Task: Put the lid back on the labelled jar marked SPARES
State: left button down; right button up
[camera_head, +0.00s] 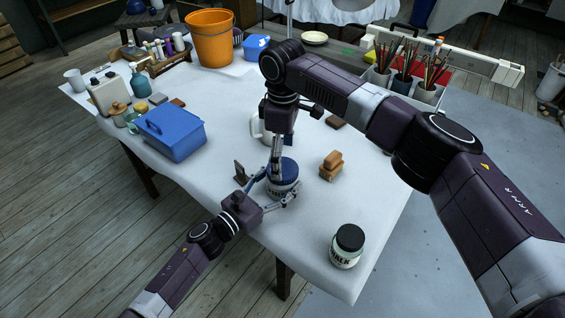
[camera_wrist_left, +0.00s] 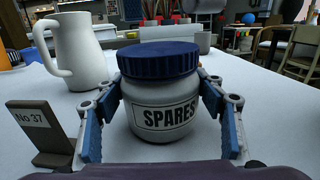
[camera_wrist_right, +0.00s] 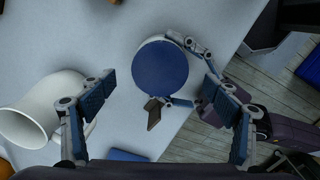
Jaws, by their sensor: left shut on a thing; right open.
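The SPARES jar (camera_wrist_left: 163,116) is pale with a black-bordered label and stands upright on the white table. Its dark blue lid (camera_wrist_left: 160,60) sits on the jar's mouth and looks level. The lid also shows from above in the right wrist view (camera_wrist_right: 160,68). My left gripper (camera_wrist_left: 160,100) is shut on the jar's body, one finger on each side. My right gripper (camera_wrist_right: 158,84) is open and points down over the lid, its fingers apart on either side and not visibly touching it. In the head view, my right arm's fingers (camera_head: 277,152) partly hide the jar and lid.
A white pitcher (camera_wrist_left: 85,50) stands close behind the jar. A small "No 37" stand (camera_wrist_left: 40,130) is beside my left gripper. Brown blocks (camera_head: 331,165) and a dark-lidded jar (camera_head: 347,246) are to the right, a blue box (camera_head: 171,133) to the left. The table's front edge is near.

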notch_tip(320, 180, up, 9)
jog(key=shift+f, duration=0.15)
pick_arm(q)
jog(key=shift+c, duration=2.2)
grip_release()
jog(key=v, duration=1.2)
